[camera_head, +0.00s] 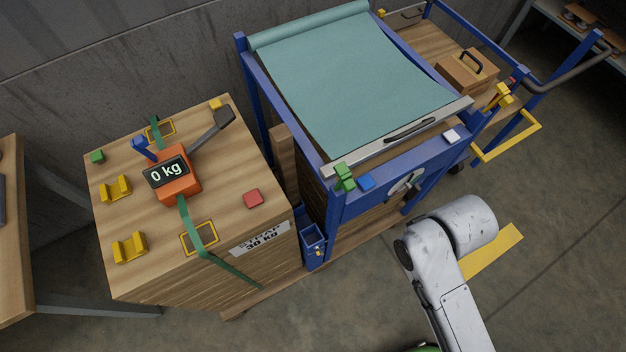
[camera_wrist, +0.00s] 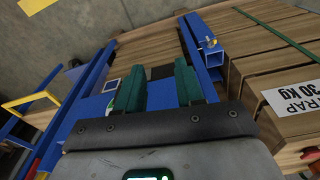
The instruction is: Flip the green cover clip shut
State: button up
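The green cover clip (camera_head: 345,176) sits at the front left corner of the blue frame (camera_head: 395,187), by the left end of the metal bar (camera_head: 362,158) along the teal cover's (camera_head: 350,80) front edge. It looks like small stacked green blocks; I cannot tell its exact angle. I cannot make it out in the wrist view. My gripper (camera_wrist: 159,86) shows there with its two dark green fingers apart and nothing between them. It points toward the blue frame's posts and the wood inside. The head view shows my arm right of the frame, but not my fingers.
Beside the clip are a blue block (camera_head: 366,182) and, farther right, a white one (camera_head: 451,135). A blue square holder (camera_head: 313,243) is low at the frame's left post. Floor in front is clear.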

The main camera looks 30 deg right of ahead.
aim_at(346, 182)
jog(key=k+l+z, duration=0.1)
jog(key=l+z, duration=0.25)
jog(key=l, duration=1.1)
